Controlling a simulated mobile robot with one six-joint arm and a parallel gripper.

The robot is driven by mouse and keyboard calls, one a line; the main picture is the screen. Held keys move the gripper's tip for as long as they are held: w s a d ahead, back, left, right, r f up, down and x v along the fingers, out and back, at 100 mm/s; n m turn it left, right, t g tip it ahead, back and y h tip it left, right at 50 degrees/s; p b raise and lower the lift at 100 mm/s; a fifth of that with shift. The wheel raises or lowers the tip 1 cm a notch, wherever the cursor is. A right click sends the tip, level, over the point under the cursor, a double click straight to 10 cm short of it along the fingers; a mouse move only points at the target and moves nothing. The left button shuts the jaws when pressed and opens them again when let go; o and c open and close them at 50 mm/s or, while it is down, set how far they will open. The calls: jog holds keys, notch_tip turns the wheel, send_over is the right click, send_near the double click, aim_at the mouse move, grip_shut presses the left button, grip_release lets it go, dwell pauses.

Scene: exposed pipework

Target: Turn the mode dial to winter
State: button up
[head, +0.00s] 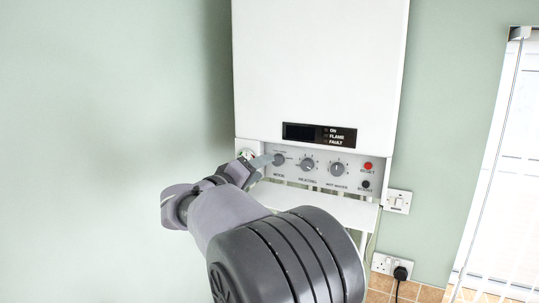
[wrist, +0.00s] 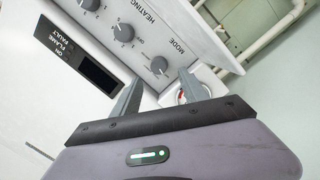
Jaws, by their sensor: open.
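The mode dial (head: 279,160) is a small grey knob at the left end of the boiler's control panel. My gripper (wrist: 161,76) is open and empty, with one finger toward each side of the dial in that picture. In the head view my gripper (head: 263,160) reaches the panel from the left, and a finger is close to the dial's left side. I cannot tell whether it touches. The dial's marks are too small to read.
The heating dial (head: 307,164) and hot water dial (head: 336,168) sit to the right on the white boiler (head: 320,65). A red reset button (head: 368,165) and black boost button (head: 366,184) are farther right. A round gauge (wrist: 193,92) lies behind my right finger. Pipes (wrist: 270,30) run beyond.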

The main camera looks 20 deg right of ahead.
aim_at(278, 160)
jog(key=p+x, duration=0.1)
jog(key=x, duration=0.5)
jog(key=shift+d, duration=0.1)
jog(key=shift+r, duration=0.1)
grip_shut()
